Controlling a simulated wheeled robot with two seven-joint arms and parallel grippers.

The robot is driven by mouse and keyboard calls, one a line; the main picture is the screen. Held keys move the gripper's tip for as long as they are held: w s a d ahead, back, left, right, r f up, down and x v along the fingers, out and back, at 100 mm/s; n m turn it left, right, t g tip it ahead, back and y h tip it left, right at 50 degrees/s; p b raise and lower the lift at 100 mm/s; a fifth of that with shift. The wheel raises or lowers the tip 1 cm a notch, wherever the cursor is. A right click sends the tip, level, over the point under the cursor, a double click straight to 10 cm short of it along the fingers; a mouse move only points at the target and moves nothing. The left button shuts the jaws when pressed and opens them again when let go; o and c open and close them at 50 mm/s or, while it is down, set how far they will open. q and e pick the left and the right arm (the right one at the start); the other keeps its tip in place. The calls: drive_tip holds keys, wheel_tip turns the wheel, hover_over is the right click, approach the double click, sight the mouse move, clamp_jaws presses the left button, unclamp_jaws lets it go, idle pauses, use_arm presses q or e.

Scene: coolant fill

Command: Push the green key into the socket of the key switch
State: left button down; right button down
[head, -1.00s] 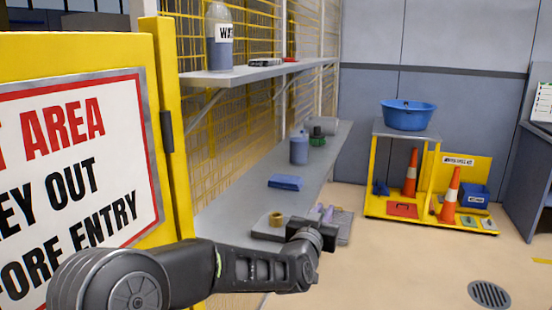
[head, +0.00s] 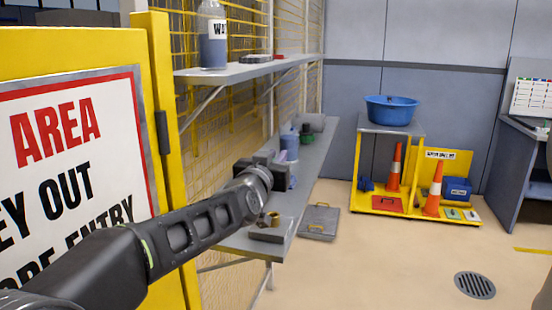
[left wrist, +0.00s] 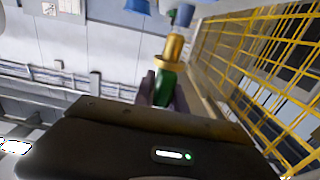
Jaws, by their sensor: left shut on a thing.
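My left gripper (head: 286,170) is raised over the long grey shelf, its fingers pointing away from me. In the left wrist view its fingers (left wrist: 164,92) are shut on the green key (left wrist: 166,86), with a brass part (left wrist: 173,50) extending beyond the fingertips. The key is hidden behind the gripper in the head view. A low grey box with a brass ring (head: 272,217) sits at the near end of the shelf, below the gripper. It may be the key switch; I cannot tell. My right gripper is not in view.
A yellow gate with a sign (head: 70,150) stands close on the left. A yellow mesh fence runs behind the shelf (head: 315,160). An upper shelf (head: 250,68) holds a bottle (head: 213,40).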

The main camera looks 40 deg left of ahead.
use_arm(q)
drive_tip(key=shift+f+b, duration=2.5)
drive_tip(key=shift+f, duration=0.4)
drive_tip(key=shift+f+b, duration=1.55)
drive_tip(key=shift+f, duration=0.15)
drive_tip(key=c, duration=1.3)
unclamp_jaws()
drive_tip(key=shift+s, duration=0.1)
drive_tip(key=b+v, duration=0.1)
drive_tip(key=v, duration=0.6)
drive_tip(key=shift+s+d, duration=0.15)
drive_tip(key=shift+s, duration=0.2)
drive_tip(key=shift+w, duration=0.1)
